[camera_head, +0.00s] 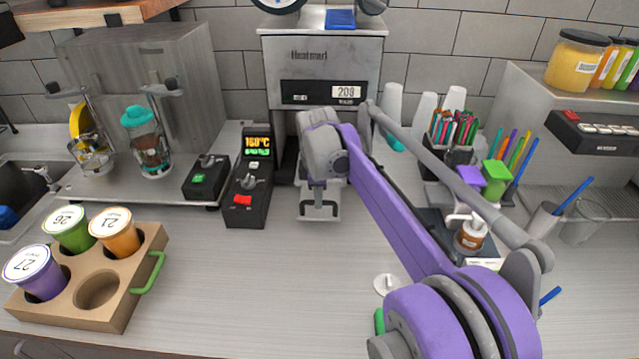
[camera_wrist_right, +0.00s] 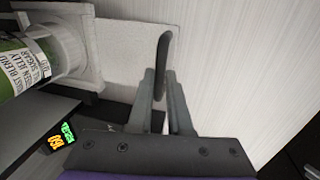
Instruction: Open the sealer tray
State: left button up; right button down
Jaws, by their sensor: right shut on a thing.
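The cup sealer (camera_head: 335,70) stands at the back wall, with a lit display on its front. Its pale tray (camera_head: 306,212) shows low in front of it, below my right wrist. In the right wrist view, the flat white tray plate (camera_wrist_right: 125,45) has a dark upright handle (camera_wrist_right: 164,48). My right gripper (camera_wrist_right: 162,88) is shut on this handle. A cup with a green and white label (camera_wrist_right: 30,65) stands at the white holder beside the plate. In the head view my right arm hides the cup and the fingertips. My left gripper is not in view.
A black control box (camera_head: 247,195) reading 160°C stands left of the tray. A wooden cup carrier (camera_head: 75,315) with several lidded cups is at front left. Straw and pen holders (camera_head: 455,150) stand at right. The counter (camera_head: 260,290) in front is mostly clear.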

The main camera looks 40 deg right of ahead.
jog(key=s+a, duration=0.4)
jog(key=s, duration=0.1)
jog(key=shift+a, duration=0.2)
jog(key=shift+s, duration=0.1)
jog(key=c, duration=0.8)
grip_release()
jog(key=shift+c, duration=0.2)
notch_tip(320, 180, up, 11)
jog(key=s+a, duration=0.1)
jog(key=shift+s+a+f, duration=0.15)
jog(key=shift+s, duration=0.15)
jog(key=shift+s+f, duration=0.1)
